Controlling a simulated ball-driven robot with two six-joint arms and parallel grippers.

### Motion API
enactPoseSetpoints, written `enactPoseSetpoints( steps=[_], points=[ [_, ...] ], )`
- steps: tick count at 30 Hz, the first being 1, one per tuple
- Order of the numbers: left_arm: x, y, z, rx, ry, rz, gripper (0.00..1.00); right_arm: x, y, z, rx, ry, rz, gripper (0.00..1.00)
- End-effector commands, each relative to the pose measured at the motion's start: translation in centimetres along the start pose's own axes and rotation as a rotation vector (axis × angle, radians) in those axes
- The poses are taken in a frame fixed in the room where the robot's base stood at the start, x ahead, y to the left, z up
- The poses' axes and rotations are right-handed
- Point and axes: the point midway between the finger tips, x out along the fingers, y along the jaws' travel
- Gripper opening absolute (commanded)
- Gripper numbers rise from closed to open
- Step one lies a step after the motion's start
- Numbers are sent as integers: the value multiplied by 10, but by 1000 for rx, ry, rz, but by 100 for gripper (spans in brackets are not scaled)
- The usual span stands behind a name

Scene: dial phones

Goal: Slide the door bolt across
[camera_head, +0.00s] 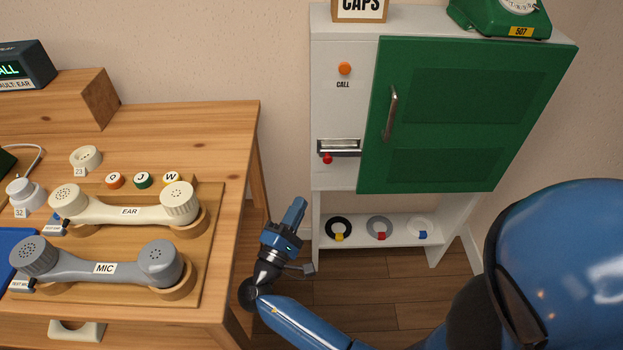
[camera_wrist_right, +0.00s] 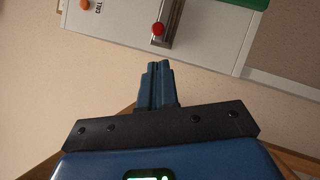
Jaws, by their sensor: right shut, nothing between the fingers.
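The door bolt (camera_head: 340,146) is a pale metal bar on a dark plate with a red knob (camera_head: 327,158) at its lower left, on the white cabinet left of the green door (camera_head: 460,115). The red knob also shows in the right wrist view (camera_wrist_right: 157,29), above my fingertips and apart from them. My right gripper (camera_head: 297,205) is shut and empty, below and left of the bolt, between the wooden table and the cabinet. My left gripper is not in view.
A metal handle (camera_head: 390,113) stands out from the green door. An orange CALL button (camera_head: 344,68) is above the bolt. The low shelf (camera_head: 400,236) holds rings. The wooden table (camera_head: 225,130) with handsets stands left of my right gripper.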

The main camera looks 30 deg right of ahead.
Motion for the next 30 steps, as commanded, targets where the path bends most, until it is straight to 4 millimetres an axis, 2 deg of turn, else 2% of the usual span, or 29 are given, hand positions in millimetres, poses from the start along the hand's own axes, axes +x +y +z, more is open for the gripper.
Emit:
enactPoseSetpoints(
  steps=[5, 21, 30],
  points=[
    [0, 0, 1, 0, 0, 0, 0, 12, 0, 0, 1, -2, -2, 0],
    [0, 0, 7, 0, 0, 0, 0, 87, -1, 0, 1, -2, -2, 0],
    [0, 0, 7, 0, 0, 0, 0, 100, 0, 0, 1, 1, 0, 0]
  ],
)
